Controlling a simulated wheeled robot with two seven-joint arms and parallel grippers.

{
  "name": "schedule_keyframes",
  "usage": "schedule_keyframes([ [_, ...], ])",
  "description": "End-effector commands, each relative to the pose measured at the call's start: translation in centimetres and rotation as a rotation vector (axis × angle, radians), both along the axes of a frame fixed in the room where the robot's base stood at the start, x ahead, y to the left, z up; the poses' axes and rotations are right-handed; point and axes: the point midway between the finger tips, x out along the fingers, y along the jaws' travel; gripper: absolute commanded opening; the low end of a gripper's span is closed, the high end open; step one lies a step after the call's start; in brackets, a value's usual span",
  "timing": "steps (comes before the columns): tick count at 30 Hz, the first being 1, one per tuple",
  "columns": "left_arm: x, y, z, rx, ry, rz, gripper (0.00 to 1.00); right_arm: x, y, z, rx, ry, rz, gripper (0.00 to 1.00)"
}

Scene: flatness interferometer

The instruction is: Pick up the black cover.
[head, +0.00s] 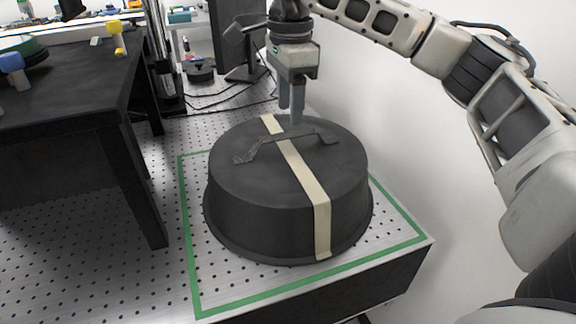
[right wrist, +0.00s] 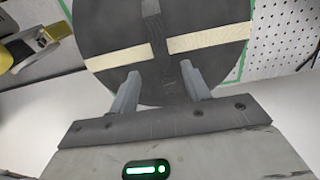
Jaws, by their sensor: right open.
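The black cover (head: 240,190) is a large round drum with a flared rim and a cream strip (head: 298,172) over its top and side. It stands on the perforated metal table inside a green outline. A dark strap handle (head: 285,138) crosses its top. My right gripper (head: 291,115) points down just above the far part of the cover's top, near the handle. In the right wrist view its fingers (right wrist: 160,90) are apart, with the cover (right wrist: 125,30) and the dark handle (right wrist: 187,72) showing beyond and between them. Contact cannot be told. My left gripper is not in view.
A black raised table (head: 70,100) with a leg stands to the left, carrying a yellow-topped item (head: 117,38) and a blue-topped one (head: 12,64). A dark monitor-like stand (head: 240,45) is behind the cover. The perforated surface (head: 110,270) at front left is clear.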

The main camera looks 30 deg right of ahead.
Motion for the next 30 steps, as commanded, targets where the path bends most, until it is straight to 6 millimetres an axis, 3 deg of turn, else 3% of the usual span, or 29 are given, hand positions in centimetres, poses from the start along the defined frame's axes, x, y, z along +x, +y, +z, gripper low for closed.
schedule_keyframes([
  [5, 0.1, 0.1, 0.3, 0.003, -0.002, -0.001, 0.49, 0.0, 0.0, -1.1, -0.002, 0.001, 0.0, 0.47],
  [15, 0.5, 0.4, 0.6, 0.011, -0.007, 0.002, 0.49, 0.2, 0.1, -5.4, -0.001, 0.001, 0.0, 0.47],
  [30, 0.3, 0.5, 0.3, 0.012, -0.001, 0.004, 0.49, 0.2, 0.1, -5.8, 0.0, 0.0, 0.0, 0.47],
])
